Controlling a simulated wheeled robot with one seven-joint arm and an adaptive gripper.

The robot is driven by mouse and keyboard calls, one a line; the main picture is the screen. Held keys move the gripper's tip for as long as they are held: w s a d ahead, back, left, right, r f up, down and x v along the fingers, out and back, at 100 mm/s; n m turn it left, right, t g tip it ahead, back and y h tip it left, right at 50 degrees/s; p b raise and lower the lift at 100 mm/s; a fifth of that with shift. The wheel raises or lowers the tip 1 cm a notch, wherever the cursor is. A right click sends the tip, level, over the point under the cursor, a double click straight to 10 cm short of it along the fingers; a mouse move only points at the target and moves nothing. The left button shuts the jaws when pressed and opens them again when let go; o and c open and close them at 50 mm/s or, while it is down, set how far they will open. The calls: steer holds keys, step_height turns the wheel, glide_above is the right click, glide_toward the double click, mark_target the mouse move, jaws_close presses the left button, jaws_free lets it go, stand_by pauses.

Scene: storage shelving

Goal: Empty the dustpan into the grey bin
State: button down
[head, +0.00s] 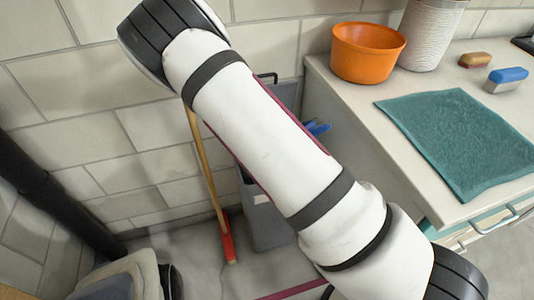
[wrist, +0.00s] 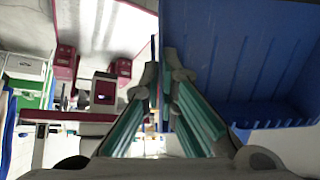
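The blue dustpan (wrist: 240,55) fills the right of the wrist view, its ribbed surface facing the camera. A small blue part of it (head: 318,128) shows past my arm in the head view. My gripper (wrist: 162,78) has its fingertips close together at the dustpan's near left edge and looks shut on it. My gripper is hidden behind my arm in the head view. The grey bin (head: 268,224) stands on the floor by the wall, partly covered by my arm; its opening is hidden. I cannot tell whether anything lies in the dustpan.
A broom (head: 228,240) with a wooden stick leans just left of the bin. The counter (head: 350,105) at right holds an orange bowl (head: 368,52), a white ribbed container (head: 432,32), a teal cloth (head: 460,140) and two brushes or sponges (head: 506,79).

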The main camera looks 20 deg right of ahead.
steer(key=r+t+y+p, duration=0.1)
steer(key=r+t+p, duration=0.2)
steer(key=r+p, duration=0.1)
steer(key=r+t+y+p, duration=0.2)
steer(key=r+p, duration=0.3)
steer(key=p, duration=0.1)
steer(key=shift+s+t, duration=0.2)
steer(key=shift+t, duration=0.2)
steer(key=shift+w+r+t+y, duration=0.15)
steer(key=shift+r+t+y, duration=0.35)
steer(key=shift+r+t, duration=0.1)
steer(key=shift+f, duration=0.1)
